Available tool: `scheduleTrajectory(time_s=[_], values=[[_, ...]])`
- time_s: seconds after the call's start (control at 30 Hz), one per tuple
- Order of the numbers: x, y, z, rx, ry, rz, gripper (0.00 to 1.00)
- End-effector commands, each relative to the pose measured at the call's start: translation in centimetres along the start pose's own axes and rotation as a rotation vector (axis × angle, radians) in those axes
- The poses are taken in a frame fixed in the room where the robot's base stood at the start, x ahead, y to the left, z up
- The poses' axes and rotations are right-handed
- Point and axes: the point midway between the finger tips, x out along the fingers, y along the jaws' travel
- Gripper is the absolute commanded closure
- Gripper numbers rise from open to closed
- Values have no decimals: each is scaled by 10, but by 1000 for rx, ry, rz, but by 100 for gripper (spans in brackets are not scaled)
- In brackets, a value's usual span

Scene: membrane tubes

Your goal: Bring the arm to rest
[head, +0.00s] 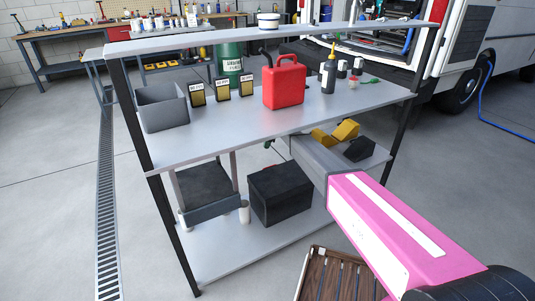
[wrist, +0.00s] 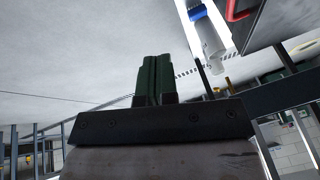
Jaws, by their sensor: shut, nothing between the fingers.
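My gripper shows in the wrist view, where its two dark green fingers (wrist: 154,78) are closed against each other with nothing between them. Behind the fingers is a dark mounting block with a grey part below it. In the head view my pink arm link fills the lower right, in front of the shelf's right end.
A grey metal shelf (head: 225,130) stands ahead, holding a red jerrycan (head: 283,84), a grey bin (head: 163,107), small boxed cards and a dark bottle (head: 328,72). A black box (head: 280,194) sits on its lower level. A wooden slatted item (head: 337,276) lies near my arm. Floor at left is clear.

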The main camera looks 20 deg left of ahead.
Motion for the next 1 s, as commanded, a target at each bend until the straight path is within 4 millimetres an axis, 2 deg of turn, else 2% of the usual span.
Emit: scheduleTrajectory(time_s=[0.03, 0.2, 0.27, 0.37, 0.47, 0.7, 0.87, 1.0], values=[[-3, 7, 0, 0, 0, 0, 100], [-7, 11, 1, 2, 0, -1, 100], [-8, 4, 5, 15, -1, 1, 100], [-14, -23, 21, 74, -8, 13, 100], [-24, -70, 50, 187, -20, 33, 100], [-50, -207, 127, 547, -49, 105, 100], [-64, -303, 168, 795, -61, 158, 100], [-74, -390, 196, 1016, -66, 208, 100]])
